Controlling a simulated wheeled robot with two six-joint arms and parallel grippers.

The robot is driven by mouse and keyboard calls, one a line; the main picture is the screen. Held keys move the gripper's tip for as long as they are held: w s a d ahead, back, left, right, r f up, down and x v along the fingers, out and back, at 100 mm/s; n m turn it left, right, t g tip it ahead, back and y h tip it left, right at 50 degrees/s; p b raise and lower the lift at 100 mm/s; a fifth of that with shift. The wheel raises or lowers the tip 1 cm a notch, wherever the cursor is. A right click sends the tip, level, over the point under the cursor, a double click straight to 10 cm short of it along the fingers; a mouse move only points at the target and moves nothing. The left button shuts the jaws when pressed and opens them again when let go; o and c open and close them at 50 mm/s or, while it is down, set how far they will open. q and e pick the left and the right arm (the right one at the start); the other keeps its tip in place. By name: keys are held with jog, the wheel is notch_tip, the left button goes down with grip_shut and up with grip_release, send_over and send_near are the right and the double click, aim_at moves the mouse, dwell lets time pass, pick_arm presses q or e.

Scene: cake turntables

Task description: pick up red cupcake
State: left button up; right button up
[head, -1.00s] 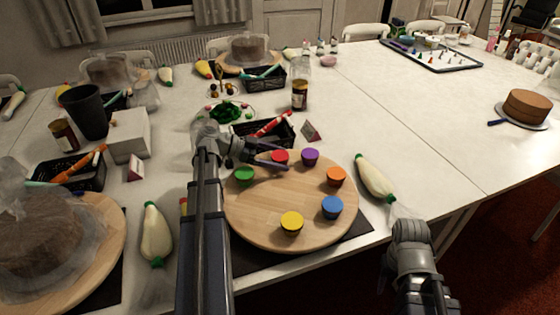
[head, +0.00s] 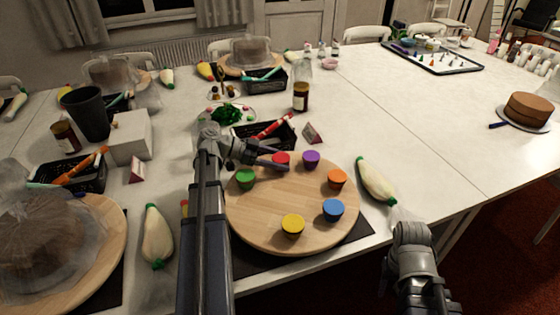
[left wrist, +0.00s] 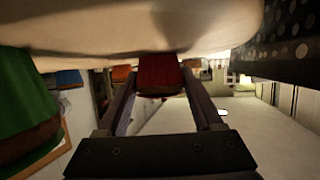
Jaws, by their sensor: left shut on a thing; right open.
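The red cupcake (head: 281,158) is at the back edge of the round wooden turntable (head: 270,215). My left gripper (head: 274,162) reaches it from the left and is shut on it. I cannot tell any gap under the cupcake. My right gripper (head: 428,296) is at the bottom edge of the head view, off the table's front, with its fingers mostly out of sight.
On the turntable are green (head: 245,178), purple (head: 311,159), orange (head: 337,179), blue (head: 333,210) and yellow (head: 292,226) cupcakes. A black basket (head: 265,135) stands just behind. A piping bag (head: 376,180) lies to the right.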

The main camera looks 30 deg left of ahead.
aim_at(279, 158)
pick_arm(q)
notch_tip(279, 158, up, 10)
jog(key=p, duration=1)
jog(key=shift+n+t, duration=0.3)
jog(key=a+f+b, duration=0.1)
jog(key=f+b, duration=0.1)
jog(key=a+f+b, duration=0.1)
jog(key=f+b, duration=0.1)
jog(key=a+f+b, duration=0.1)
jog(key=f+b, duration=0.1)
jog(key=shift+s+a+f, duration=0.1)
jog(key=shift+s, duration=0.1)
notch_tip(279, 158, down, 4)
jog(key=b, duration=0.4)
jog(key=o, duration=1.5)
